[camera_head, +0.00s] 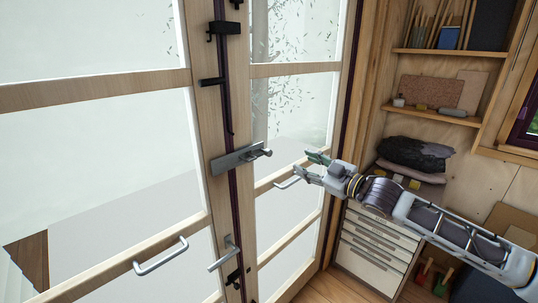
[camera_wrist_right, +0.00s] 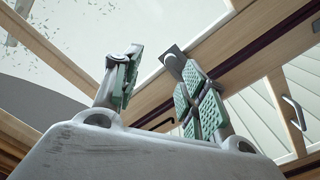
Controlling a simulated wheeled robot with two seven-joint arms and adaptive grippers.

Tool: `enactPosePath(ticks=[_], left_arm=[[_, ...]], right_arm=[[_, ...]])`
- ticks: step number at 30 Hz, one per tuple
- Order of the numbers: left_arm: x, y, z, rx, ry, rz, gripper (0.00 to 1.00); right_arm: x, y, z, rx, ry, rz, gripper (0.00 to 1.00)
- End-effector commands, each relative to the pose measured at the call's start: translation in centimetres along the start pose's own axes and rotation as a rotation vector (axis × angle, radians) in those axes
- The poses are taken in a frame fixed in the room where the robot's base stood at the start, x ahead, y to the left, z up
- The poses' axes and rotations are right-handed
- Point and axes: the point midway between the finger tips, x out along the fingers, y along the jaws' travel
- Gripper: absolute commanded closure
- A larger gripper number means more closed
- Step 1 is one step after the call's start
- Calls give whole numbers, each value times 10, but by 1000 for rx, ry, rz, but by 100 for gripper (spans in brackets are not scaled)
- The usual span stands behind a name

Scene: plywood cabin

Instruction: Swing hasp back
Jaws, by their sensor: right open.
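The metal hasp (camera_head: 238,157) lies across the meeting stiles of the two glazed doors, with its right end at a small staple or knob (camera_head: 264,153). My right gripper (camera_head: 312,167) comes in from the right and stands open and empty, a little right of the hasp and apart from it in the head view. In the right wrist view the open fingers (camera_wrist_right: 155,90) with green pads point up toward the door frame. A grey metal end (camera_wrist_right: 172,52), likely part of the hasp, shows just behind the right finger. My left gripper is not in view.
A black bolt (camera_head: 224,30) sits above the hasp. Pull handles (camera_head: 161,256) and a lever handle (camera_head: 222,256) are below it. Shelves (camera_head: 432,115) and a white drawer unit (camera_head: 375,245) stand at the right.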

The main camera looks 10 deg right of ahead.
Motion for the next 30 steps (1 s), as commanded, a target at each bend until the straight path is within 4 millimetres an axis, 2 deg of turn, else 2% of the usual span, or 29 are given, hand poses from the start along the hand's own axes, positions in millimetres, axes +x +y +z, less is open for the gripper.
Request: enactPosePath(ticks=[1, 4, 10, 30], left_arm=[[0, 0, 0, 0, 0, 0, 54], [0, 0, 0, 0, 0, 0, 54], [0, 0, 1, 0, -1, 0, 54], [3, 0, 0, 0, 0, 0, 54]], right_arm=[[-1, -9, -10, 22, 16, -17, 57], [-3, -22, -22, 80, 33, -44, 57], [-2, -21, -20, 158, 28, -48, 57], [-3, -21, -19, 163, 27, -46, 57]])
